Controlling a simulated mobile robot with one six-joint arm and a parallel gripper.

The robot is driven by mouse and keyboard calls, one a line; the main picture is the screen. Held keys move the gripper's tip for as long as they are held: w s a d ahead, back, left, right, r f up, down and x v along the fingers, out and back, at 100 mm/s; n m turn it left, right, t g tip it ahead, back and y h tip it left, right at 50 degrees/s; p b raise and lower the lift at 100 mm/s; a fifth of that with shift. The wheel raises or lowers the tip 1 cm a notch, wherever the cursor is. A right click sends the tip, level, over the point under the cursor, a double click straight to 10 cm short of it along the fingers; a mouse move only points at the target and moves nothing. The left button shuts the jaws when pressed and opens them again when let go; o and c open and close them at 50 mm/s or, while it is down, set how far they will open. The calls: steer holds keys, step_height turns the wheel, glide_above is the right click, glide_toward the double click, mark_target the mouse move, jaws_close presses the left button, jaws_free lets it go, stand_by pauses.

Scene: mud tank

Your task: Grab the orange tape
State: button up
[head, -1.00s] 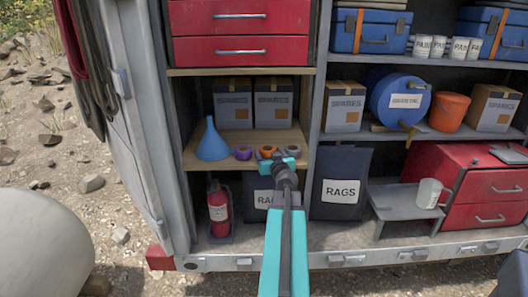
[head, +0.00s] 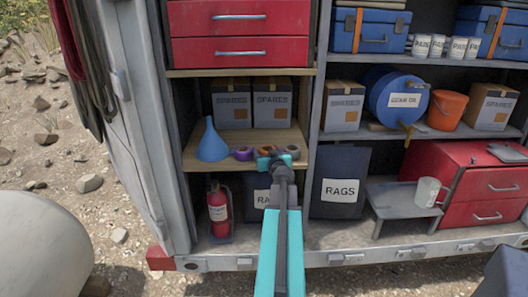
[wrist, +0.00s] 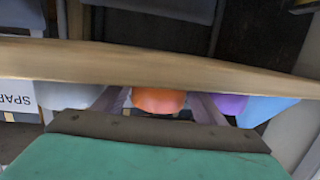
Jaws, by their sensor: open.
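The orange tape (head: 265,148) is a small roll on the wooden shelf, between a purple roll (head: 243,153) and a grey roll (head: 291,149). My gripper (head: 275,160) is at the shelf's front edge and covers part of the orange tape in the head view. In the wrist view, which looks turned over, the orange tape (wrist: 158,100) shows between my two spread fingers. My gripper (wrist: 158,112) is open and holds nothing. Whether the fingers touch the tape cannot be told.
A blue funnel (head: 212,142) stands left of the rolls, and boxes (head: 232,103) marked SPARES stand behind. The wooden shelf's front edge (wrist: 170,62) runs across the wrist view. Below are a fire extinguisher (head: 218,210) and dark bins marked RAGS (head: 341,180).

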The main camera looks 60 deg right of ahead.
steer(key=shift+p+x, duration=0.35)
steer(key=shift+x, duration=1)
steer(key=shift+s, duration=0.1)
steer(key=c, duration=0.8)
steer(key=shift+c, duration=0.2)
step_height(320, 180, up, 10)
